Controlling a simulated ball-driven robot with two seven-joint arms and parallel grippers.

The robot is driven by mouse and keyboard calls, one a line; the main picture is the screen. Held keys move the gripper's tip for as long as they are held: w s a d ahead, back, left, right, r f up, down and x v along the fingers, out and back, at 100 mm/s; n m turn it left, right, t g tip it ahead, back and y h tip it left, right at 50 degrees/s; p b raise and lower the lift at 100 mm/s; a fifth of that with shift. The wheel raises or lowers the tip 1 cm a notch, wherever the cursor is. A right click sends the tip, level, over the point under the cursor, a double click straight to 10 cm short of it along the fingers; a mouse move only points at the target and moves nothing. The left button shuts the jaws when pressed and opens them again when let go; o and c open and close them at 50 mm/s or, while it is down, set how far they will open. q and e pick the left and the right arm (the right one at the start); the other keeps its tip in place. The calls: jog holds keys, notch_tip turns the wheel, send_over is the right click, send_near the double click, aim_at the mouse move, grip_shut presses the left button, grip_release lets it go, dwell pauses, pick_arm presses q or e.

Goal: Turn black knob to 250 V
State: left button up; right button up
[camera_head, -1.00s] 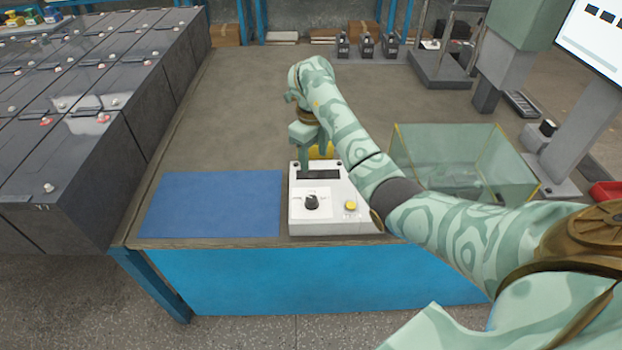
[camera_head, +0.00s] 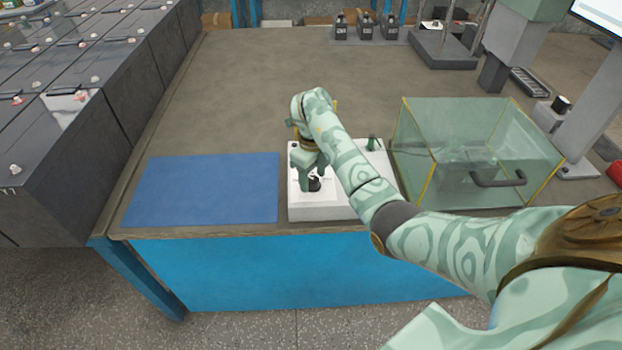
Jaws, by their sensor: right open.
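The black knob (camera_head: 315,184) sits on the top face of a white tester box (camera_head: 316,208) near the table's front edge. My right gripper (camera_head: 310,183) points down over the box, with its fingers at the knob. It is open; I cannot tell whether the fingers touch the knob. The gripper and arm hide the knob's scale, the box's display and the yellow button, so the knob's setting cannot be read. My left gripper is not in view.
A blue mat (camera_head: 205,188) lies left of the box. A clear glass case (camera_head: 470,150) with a dark handle stands close on the right. Large grey batteries (camera_head: 140,75) line the left. Several small black bottles (camera_head: 364,27) stand at the back. The table's middle is clear.

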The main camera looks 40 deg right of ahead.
jog(key=shift+f, duration=0.1)
jog(key=c, duration=1)
